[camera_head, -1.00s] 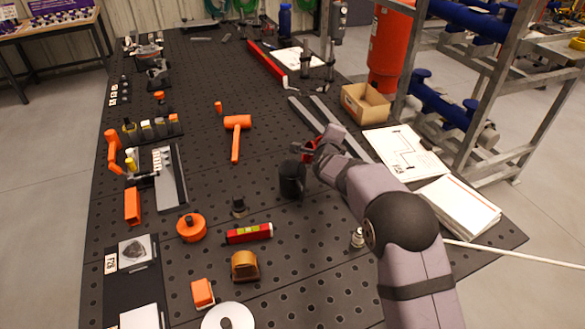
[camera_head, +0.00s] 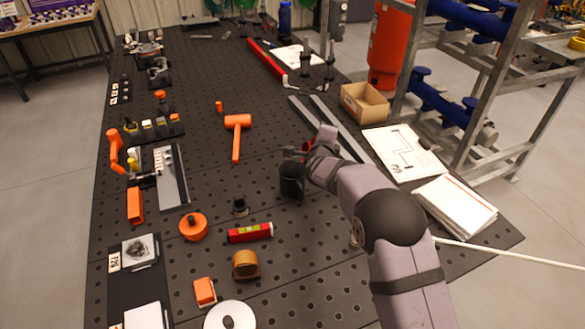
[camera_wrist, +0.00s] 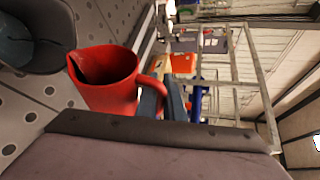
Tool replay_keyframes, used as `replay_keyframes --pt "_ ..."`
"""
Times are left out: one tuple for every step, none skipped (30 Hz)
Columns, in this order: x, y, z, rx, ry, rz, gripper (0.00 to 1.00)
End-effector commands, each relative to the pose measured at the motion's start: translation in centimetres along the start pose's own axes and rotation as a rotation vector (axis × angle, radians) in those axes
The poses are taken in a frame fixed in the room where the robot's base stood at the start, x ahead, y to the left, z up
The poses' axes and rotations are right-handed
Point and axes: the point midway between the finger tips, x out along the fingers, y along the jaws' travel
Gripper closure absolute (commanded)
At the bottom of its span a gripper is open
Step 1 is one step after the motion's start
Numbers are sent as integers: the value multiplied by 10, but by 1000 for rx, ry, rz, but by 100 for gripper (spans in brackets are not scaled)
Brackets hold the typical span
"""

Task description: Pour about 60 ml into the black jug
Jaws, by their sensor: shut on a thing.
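The black jug (camera_head: 291,181) stands on the perforated dark bench, just left of my gripper. Part of it shows at the upper left of the wrist view (camera_wrist: 55,50), with a dark bluish round area inside its mouth. My gripper (camera_head: 316,147) is shut on a red mug (camera_wrist: 105,85) with a side handle. The mug is held tilted, with its mouth toward the jug's side. In the head view only a little red of the mug shows, close above and behind the jug. I cannot see liquid or a stream clearly.
An orange mallet (camera_head: 236,137) lies left of the jug. A red level (camera_head: 250,233), a small dark part (camera_head: 240,205) and an orange round piece (camera_head: 193,227) lie in front. A cardboard box (camera_head: 366,104) and papers (camera_head: 404,152) are on the right.

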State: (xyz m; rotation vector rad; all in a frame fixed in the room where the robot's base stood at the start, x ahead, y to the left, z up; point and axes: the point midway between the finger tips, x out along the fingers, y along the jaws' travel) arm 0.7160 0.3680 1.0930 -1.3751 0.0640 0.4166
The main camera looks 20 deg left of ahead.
Motion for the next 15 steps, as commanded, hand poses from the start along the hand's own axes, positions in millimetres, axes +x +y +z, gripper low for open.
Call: replay_keyframes --pt "-1 -1 2 -5 0 -2 100" --pt "-1 -1 2 -8 1 -3 100" --pt "-1 -1 3 -11 1 -4 100" --pt "-2 -1 4 -14 2 -5 100" --pt "-2 -1 4 -17 2 -6 100" --pt "-2 -1 5 -21 3 -8 100" --pt "-2 -1 6 -24 4 -10 100" --pt "-3 -1 6 -27 5 -11 100" --pt "-2 0 6 -26 5 -11 100" --pt "-1 0 4 -21 5 -10 100" --pt "0 2 0 -10 3 -6 100" --pt "4 3 -7 16 0 2 100" --pt "6 6 -14 42 -4 13 100" --pt "8 10 -14 64 -11 23 100" --pt "9 12 -16 94 -18 35 100"
